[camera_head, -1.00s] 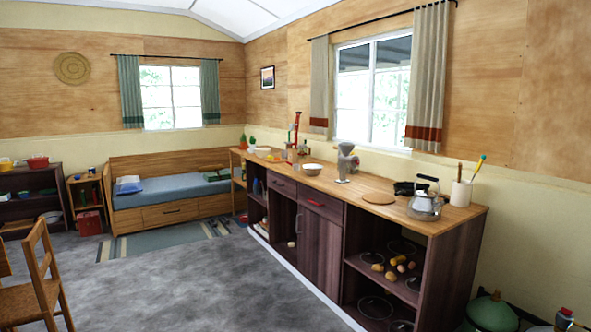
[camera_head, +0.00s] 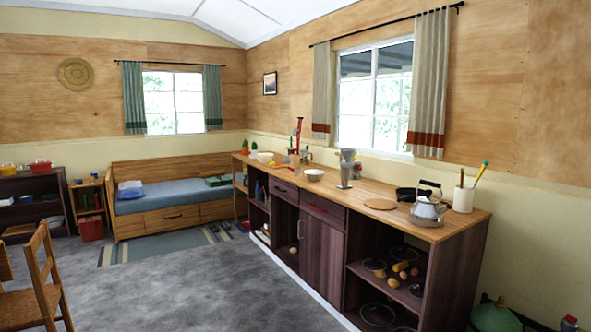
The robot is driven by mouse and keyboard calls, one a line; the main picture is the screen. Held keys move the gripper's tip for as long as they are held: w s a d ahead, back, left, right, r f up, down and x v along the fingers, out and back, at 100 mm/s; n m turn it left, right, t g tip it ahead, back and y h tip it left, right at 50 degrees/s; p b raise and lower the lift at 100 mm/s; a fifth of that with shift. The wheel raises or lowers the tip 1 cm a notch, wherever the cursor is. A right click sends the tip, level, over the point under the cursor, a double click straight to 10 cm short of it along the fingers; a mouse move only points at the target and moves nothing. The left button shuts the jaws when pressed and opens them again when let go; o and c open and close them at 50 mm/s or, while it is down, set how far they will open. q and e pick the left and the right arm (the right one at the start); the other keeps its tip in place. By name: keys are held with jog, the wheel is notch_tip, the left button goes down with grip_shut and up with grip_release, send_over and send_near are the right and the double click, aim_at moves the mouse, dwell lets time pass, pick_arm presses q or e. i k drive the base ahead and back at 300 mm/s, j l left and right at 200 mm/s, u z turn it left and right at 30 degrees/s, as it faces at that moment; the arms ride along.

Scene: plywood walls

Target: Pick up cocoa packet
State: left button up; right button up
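I cannot make out a cocoa packet in the head view. Small items stand on the long wooden counter (camera_head: 380,205) and on the dark shelf (camera_head: 38,185) at the far left, but they are too small to tell apart. Neither of my grippers shows in this view.
A kettle (camera_head: 427,212), a white utensil pot (camera_head: 463,198), a grey grinder (camera_head: 346,168) and a white bowl (camera_head: 314,175) stand on the counter. A wooden chair (camera_head: 40,280) is at the left front. A daybed (camera_head: 175,203) stands at the back. The grey floor (camera_head: 190,285) between is clear.

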aim_at(294, 159)
jog(key=i+j+u, duration=0.1)
jog(key=i+u, duration=0.2)
jog(key=i, duration=0.5)
jog(key=i+u, duration=0.1)
jog(key=i, duration=4.15)
jog(key=i+z, duration=0.25)
jog(key=i, duration=0.2)
jog(key=i+j+z, duration=0.2)
jog(key=i, duration=0.25)
jog(key=i+j+z, duration=0.25)
jog(key=i, duration=0.15)
